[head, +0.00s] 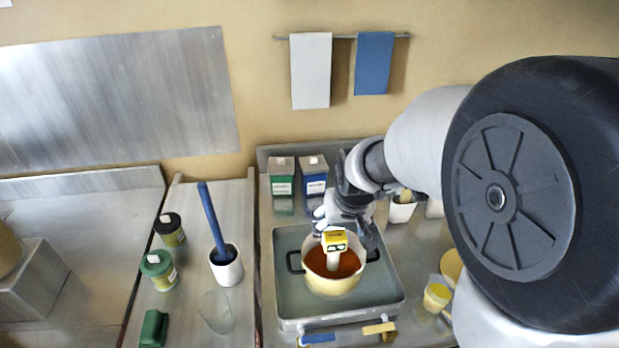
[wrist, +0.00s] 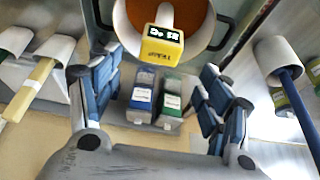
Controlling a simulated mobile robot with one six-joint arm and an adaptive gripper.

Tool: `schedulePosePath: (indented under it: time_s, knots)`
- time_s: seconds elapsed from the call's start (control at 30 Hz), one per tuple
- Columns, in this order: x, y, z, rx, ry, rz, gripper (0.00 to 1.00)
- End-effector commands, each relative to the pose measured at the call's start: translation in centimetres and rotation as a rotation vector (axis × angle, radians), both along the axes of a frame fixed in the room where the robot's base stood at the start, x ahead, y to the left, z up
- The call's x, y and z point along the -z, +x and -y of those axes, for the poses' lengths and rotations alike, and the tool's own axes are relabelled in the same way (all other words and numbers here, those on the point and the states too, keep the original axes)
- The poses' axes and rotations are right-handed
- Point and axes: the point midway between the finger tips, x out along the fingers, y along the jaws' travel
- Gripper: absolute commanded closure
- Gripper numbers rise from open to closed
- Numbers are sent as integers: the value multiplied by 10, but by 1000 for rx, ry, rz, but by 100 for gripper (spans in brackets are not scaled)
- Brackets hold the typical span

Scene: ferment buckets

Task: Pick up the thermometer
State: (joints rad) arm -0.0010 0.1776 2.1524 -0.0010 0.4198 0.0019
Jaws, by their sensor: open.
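The thermometer (head: 334,242) has a yellow head with a dark display and a pale stem. It stands in a cream pot (head: 333,285) of orange-brown liquid, and its lower end is hidden in the liquid. In the wrist view the thermometer (wrist: 162,46) is at the top centre, with its head toward my gripper (wrist: 157,72). The two blue-padded fingers are spread wide, one on each side of the picture, with nothing between them. In the head view my gripper (head: 345,215) is just above and behind the thermometer, apparently not holding it.
The pot, with dark side handles, sits on a grey stove (head: 290,312). Green (head: 282,185) and blue (head: 314,182) cartons stand behind it.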

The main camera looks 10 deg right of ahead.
Motion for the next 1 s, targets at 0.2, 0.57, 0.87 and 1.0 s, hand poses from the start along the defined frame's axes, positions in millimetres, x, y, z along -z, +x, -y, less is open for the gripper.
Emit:
schedulePosePath:
  time_s: [0.2, 0.57, 0.87, 1.0]
  knots:
    - [26, 11, 0, 0, 0, 1, 28]
    - [67, 23, 1, 0, 0, -2, 28]
    - [76, 29, 0, 0, 0, 1, 28]
    - [76, 29, 0, 0, 0, 1, 32]
